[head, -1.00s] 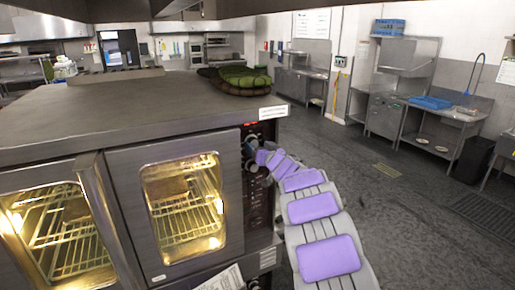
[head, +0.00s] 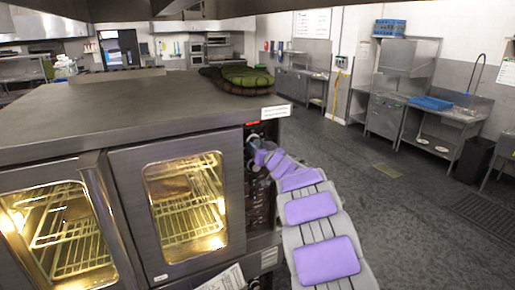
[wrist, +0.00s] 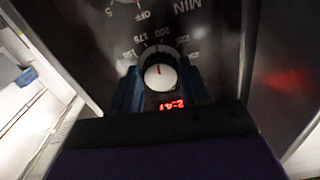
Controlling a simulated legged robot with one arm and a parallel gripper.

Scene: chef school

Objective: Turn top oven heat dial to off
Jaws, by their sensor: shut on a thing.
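The oven (head: 60,125) stands at the left in the head view, its control panel (head: 262,205) on the right side of its front. My gripper (head: 253,150) is at the upper part of this panel, and my wrist hides much of it. In the wrist view, a round heat dial (wrist: 160,75) with a pale face and a red mark sits between the two blue fingers of my gripper (wrist: 160,88). The fingers are shut on its sides. Temperature numbers, 200 and 175 among them, ring the dial. The red mark points toward the top of the picture, near 200.
A red display (wrist: 172,104) shows below the dial in the wrist view. Another dial (wrist: 125,2), with OFF and MIN printed near it, is cut off at the top. Green oven mitts (head: 245,78) lie on the oven top. Floor (head: 400,215) to the right is open.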

